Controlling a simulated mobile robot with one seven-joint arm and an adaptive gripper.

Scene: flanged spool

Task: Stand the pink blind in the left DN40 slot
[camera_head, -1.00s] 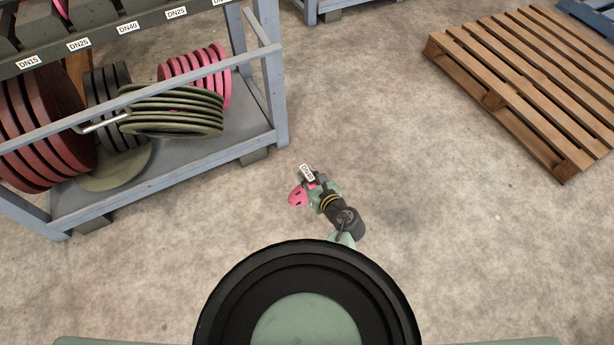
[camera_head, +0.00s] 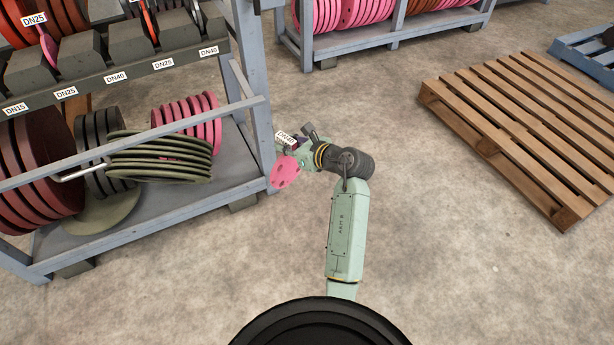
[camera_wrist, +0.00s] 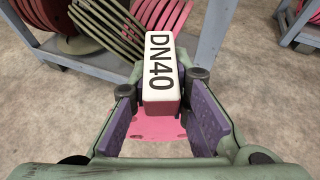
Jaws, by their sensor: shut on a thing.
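The pink blind (camera_head: 285,171) is a round pink plate with holes and a tab labelled DN40 (camera_wrist: 160,75). My gripper (camera_head: 296,148) is shut on this tab, and the disc hangs below it, clear of the floor, beside the rack's right corner post. In the wrist view the pink disc (camera_wrist: 158,128) shows between the finger pads, partly hidden by the tab. The left DN40 label (camera_head: 116,76) is on the rack's upper rail, with dark blocks (camera_head: 133,47) behind it. I see no plate in the gap above that label, though the view is partial.
The rack's blue-grey lower rail (camera_head: 200,122) and post (camera_head: 250,60) stand left of my gripper. Green plates (camera_head: 160,157), pink plates (camera_head: 208,120) and dark red plates (camera_head: 40,175) fill its lower shelf. A wooden pallet (camera_head: 530,130) lies right. The floor between is clear.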

